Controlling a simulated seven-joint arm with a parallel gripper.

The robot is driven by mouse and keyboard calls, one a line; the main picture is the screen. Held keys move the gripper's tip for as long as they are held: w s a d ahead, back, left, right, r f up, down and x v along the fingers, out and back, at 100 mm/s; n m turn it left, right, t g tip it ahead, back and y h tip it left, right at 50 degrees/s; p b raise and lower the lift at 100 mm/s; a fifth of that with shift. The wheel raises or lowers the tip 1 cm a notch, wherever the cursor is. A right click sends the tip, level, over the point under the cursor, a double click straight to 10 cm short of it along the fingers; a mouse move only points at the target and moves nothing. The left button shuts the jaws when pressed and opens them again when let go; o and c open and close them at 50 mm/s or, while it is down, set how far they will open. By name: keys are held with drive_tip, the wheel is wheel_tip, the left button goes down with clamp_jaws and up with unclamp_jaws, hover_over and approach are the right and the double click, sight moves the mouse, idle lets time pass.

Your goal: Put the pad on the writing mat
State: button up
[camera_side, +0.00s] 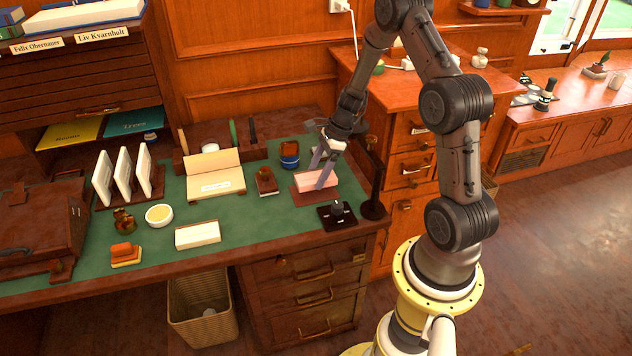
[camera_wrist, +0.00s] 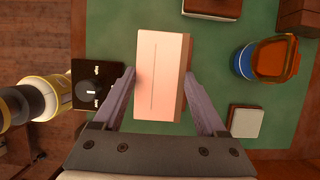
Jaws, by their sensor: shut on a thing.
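The pad (camera_side: 318,179), a pale pink rectangular block, is between the fingers of my gripper (camera_side: 327,170) near the right end of the desk. In the wrist view the pad (camera_wrist: 162,75) shows a thin line along its top, with the gripper's fingers (camera_wrist: 163,85) at its two long sides. My gripper is shut on it. A dark reddish-brown band shows along the pad's front edge in the side view. The writing mat (camera_side: 255,217) is the green surface over the desk top; it also shows in the wrist view (camera_wrist: 212,60). I cannot tell whether the pad touches the surface below.
A black knobbed device (camera_side: 337,215) is just in front of the pad. A dark post (camera_side: 373,190) stands to its right. A blue-and-brown jar (camera_side: 289,154) and a dark block (camera_side: 267,181) are nearby. A white block (camera_side: 198,235) lies farther left; green between is clear.

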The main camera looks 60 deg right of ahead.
drive_tip(key=shift+w+d+f, duration=0.15)
drive_tip(key=shift+w+f, duration=0.15)
drive_tip(key=shift+f, duration=0.1)
drive_tip(key=shift+w+f, duration=0.1)
drive_tip(key=shift+f, duration=1.55)
drive_tip(key=o, duration=1.4)
drive_tip(key=shift+f, duration=0.15)
